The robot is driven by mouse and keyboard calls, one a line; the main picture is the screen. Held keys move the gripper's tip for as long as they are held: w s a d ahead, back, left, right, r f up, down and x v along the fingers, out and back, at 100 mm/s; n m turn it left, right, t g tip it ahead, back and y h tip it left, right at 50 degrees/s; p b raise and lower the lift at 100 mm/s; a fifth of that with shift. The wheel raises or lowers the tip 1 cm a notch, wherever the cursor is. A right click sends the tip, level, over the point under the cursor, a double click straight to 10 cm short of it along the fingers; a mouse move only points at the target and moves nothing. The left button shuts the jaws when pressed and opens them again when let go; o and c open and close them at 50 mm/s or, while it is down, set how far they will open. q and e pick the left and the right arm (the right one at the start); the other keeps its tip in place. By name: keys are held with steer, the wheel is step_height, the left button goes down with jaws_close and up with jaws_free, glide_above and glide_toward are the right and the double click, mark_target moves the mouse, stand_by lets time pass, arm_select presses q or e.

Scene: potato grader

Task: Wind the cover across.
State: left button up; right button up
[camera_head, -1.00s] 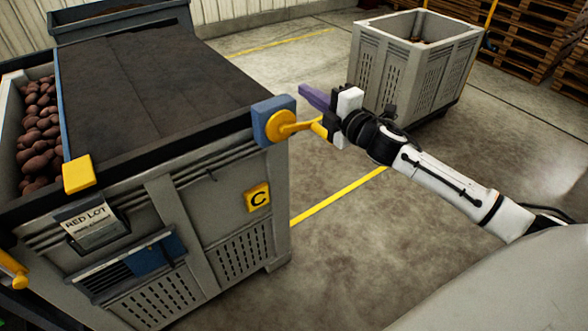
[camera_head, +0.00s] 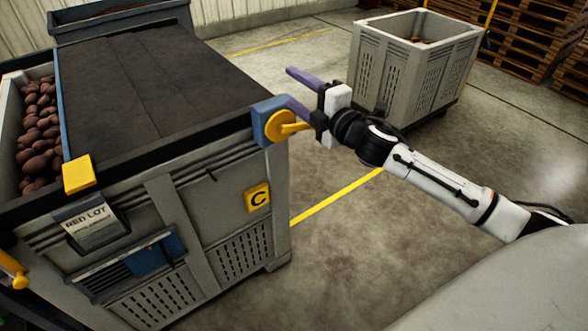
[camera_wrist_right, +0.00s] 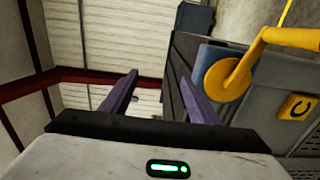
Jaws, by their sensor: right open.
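A dark cover (camera_head: 150,85) lies over most of the grey bin (camera_head: 200,180), with its blue edge bar (camera_head: 62,118) towards the left. Potatoes (camera_head: 38,130) show uncovered beyond that bar. A yellow crank (camera_head: 279,127) sits on a blue housing (camera_head: 262,115) at the bin's near right corner. Its arm points right, and the handle end is partly hidden by my gripper. My right gripper (camera_head: 293,86) is open and empty, its purple fingers just above and beside the crank. The right wrist view shows the crank (camera_wrist_right: 228,77) right of both fingers. My left gripper is not in view.
A sign reading RED LOT (camera_head: 90,222), a yellow block (camera_head: 79,174) and a yellow C plate (camera_head: 257,197) are on the bin. Another grey bin (camera_head: 385,75) stands behind on the floor, near wooden pallets (camera_head: 545,40). Floor right of the covered bin is clear.

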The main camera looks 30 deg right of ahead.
steer(key=s+d, duration=0.1)
steer(key=s, duration=2.2)
steer(key=shift+d, duration=0.4)
